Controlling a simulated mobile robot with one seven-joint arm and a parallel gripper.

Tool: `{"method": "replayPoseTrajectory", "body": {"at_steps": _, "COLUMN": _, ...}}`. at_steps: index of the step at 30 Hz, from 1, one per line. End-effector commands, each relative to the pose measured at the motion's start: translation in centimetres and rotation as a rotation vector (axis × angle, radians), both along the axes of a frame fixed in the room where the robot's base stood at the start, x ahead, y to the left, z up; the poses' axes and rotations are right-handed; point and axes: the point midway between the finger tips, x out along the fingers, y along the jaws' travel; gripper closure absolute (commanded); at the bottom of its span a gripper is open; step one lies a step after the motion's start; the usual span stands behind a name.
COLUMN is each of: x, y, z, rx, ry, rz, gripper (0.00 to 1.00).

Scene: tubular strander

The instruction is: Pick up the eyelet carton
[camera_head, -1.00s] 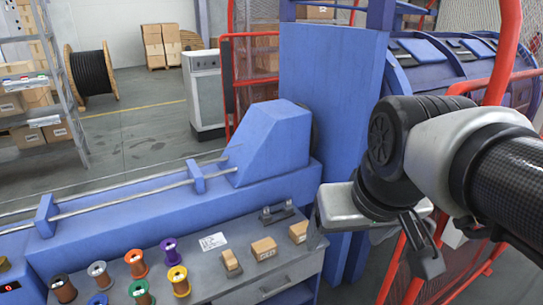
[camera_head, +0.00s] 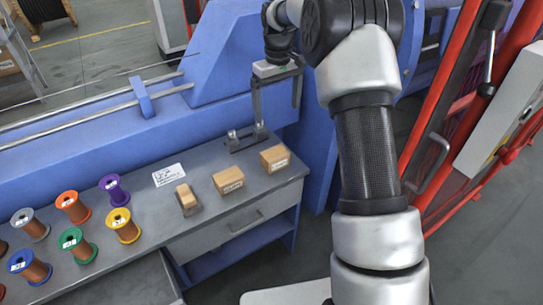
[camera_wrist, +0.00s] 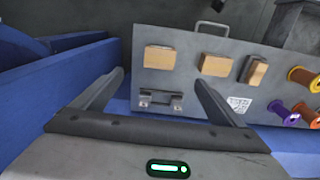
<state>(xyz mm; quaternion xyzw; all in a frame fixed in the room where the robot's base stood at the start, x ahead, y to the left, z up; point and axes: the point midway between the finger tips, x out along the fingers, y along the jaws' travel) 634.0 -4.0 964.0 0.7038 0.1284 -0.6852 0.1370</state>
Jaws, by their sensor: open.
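Three small brown cartons sit on the grey bench top: a right one (camera_head: 274,158), a middle one (camera_head: 228,180) and a smaller left one (camera_head: 187,197) on a dark holder. The labels are too small to tell which is the eyelet carton. My gripper (camera_head: 279,112) is open and empty, above the bench's back right corner, beyond the right carton. In the wrist view the same right carton (camera_wrist: 160,57) shows ahead between the fingers, with the middle carton (camera_wrist: 216,65) and small carton (camera_wrist: 255,70) to its right.
A metal bracket (camera_head: 240,141) stands at the bench's back edge, close to my gripper's fingers. A white label (camera_head: 168,175) lies left of it. Several wire spools, such as the yellow one (camera_head: 123,226), stand further left. Blue machine walls rise behind; a red guard frame (camera_head: 435,100) is at right.

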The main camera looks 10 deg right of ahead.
Motion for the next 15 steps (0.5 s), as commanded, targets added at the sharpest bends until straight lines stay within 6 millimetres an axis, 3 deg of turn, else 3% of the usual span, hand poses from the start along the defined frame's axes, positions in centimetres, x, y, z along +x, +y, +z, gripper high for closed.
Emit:
{"method": "replayPoseTrajectory", "body": {"at_steps": 1, "x": 0.5, "y": -0.1, "z": -1.9, "rx": 0.003, "ry": 0.012, "rz": 0.005, "gripper": 0.08}}
{"method": "replayPoseTrajectory", "body": {"at_steps": 8, "x": 1.3, "y": -0.2, "z": -5.0, "rx": 0.007, "ry": 0.031, "rz": 0.016, "gripper": 0.08}}
{"method": "replayPoseTrajectory", "body": {"at_steps": 15, "x": 1.3, "y": -0.2, "z": -10.1, "rx": 0.007, "ry": 0.032, "rz": 0.015, "gripper": 0.08}}
